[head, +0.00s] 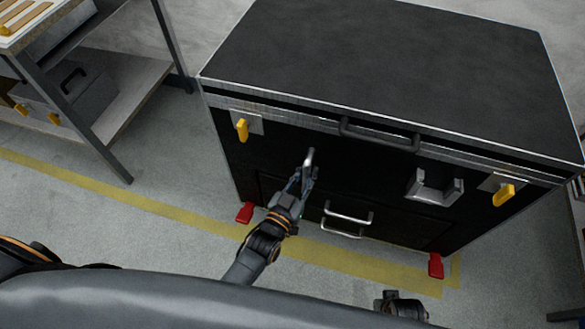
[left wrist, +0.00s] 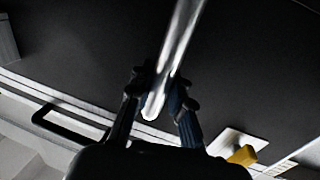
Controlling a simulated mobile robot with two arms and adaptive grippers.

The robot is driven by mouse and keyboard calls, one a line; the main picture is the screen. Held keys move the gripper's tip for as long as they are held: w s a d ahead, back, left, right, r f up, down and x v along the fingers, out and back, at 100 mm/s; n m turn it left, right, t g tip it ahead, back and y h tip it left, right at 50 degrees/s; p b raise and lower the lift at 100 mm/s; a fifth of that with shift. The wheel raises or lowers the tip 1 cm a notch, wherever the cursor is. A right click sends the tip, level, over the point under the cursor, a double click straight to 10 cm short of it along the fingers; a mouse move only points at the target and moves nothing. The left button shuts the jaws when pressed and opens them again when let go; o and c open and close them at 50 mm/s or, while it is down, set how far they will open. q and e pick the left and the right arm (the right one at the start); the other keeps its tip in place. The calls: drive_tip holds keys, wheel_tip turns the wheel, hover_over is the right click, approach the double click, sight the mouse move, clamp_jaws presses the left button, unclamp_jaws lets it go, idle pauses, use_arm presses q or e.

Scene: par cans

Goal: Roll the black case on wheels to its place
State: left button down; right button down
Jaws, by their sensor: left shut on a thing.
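The large black case (head: 390,75) stands upright with its front toward me. It has yellow latches (head: 242,129), a dark handle (head: 380,134) under the lid, two silver handles (head: 348,213) lower down, and red levers (head: 245,212) at the bottom corners. Its wheels are hidden. My left gripper (head: 303,177) is at the front face, shut on a silver bar (head: 309,158). In the left wrist view the bar (left wrist: 175,60) lies between the fingers; whether it is fixed to the case I cannot tell.
Yellow floor tape (head: 165,208) runs along the case's front, with a corner near its front right. A metal shelf table (head: 130,85) stands at the left, with a grey box (head: 88,88) on its lower shelf. Grey floor between table and case is clear.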

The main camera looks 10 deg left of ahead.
use_arm(q)
drive_tip(key=shift+s+d+f, duration=0.1)
drive_tip(key=shift+s+d, duration=0.05)
drive_tip(key=shift+d, duration=0.45)
drive_tip(key=shift+s+d+f, duration=0.1)
drive_tip(key=shift+d, duration=0.5)
drive_tip(key=c, duration=1.2)
unclamp_jaws()
drive_tip(key=shift+r, duration=0.1)
drive_tip(key=v, duration=1.2)
drive_tip(key=shift+r, duration=0.1)
